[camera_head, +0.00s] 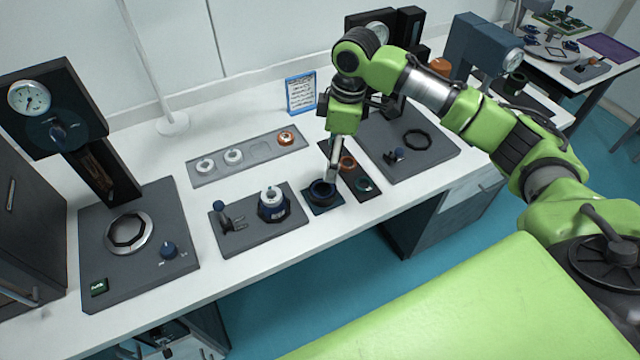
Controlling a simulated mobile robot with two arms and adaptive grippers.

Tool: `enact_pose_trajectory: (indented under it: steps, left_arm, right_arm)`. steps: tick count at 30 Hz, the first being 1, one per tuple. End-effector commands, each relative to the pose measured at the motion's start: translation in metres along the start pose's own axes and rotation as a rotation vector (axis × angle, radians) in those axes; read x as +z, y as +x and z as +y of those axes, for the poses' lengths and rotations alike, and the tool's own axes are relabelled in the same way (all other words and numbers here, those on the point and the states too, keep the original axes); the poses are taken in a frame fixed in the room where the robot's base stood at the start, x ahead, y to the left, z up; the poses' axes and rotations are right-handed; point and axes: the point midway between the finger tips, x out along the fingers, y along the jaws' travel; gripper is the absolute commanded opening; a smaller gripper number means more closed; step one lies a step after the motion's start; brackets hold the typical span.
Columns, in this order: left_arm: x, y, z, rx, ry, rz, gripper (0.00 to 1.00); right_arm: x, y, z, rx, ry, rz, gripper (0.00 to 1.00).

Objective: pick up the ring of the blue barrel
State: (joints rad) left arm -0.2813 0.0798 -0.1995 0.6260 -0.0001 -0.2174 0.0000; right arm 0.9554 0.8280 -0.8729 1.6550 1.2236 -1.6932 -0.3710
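A blue barrel (274,209) with a white top stands on a grey plate (258,238), beside a small clamp-like fixture (227,216). To its right, a dark ring (322,191) lies on a small dark blue mat (323,208). My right gripper (331,178) comes down from above, with its fingertips at the back right edge of that dark ring. The fingers are seen nearly edge-on, so I cannot tell whether they grip the ring or how far they are apart. My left gripper is not in view.
A grey tray (212,178) holds white rings and an orange ring (286,138). A dark strip with an orange ring (347,162) and a green ring (364,184) lies right of my gripper. Gauge stands (58,110) rise at left and behind. A blue-framed sign (301,93) stands at the back.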

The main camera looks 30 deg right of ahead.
Motion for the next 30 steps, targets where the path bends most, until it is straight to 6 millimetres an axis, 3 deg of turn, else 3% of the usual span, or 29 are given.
enact_pose_trajectory:
  steps: [3,7,11,15,18,24,30]
  left_arm:
    - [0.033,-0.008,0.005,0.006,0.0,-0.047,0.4]
    - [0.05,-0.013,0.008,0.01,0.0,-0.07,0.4]
    - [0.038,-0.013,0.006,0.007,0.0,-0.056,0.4]
    - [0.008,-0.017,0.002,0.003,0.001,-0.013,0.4]
    - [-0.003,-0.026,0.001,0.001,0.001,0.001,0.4]
    - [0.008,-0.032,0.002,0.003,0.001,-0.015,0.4]
    - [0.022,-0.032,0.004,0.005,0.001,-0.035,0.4]
  right_arm:
    - [0.0,0.024,-0.001,-0.004,0.001,-0.003,0.69]
    - [-0.001,0.046,-0.001,-0.003,0.001,0.0,0.69]
    - [-0.001,0.057,0.0,0.0,0.0,0.001,0.69]
    - [-0.003,0.066,-0.002,-0.002,0.0,0.0,0.69]
    - [-0.006,0.079,-0.004,-0.003,0.0,-0.001,0.69]
    - [-0.007,0.106,-0.004,0.0,-0.001,0.0,0.69]
    - [-0.007,0.111,-0.003,0.002,-0.001,0.001,0.69]
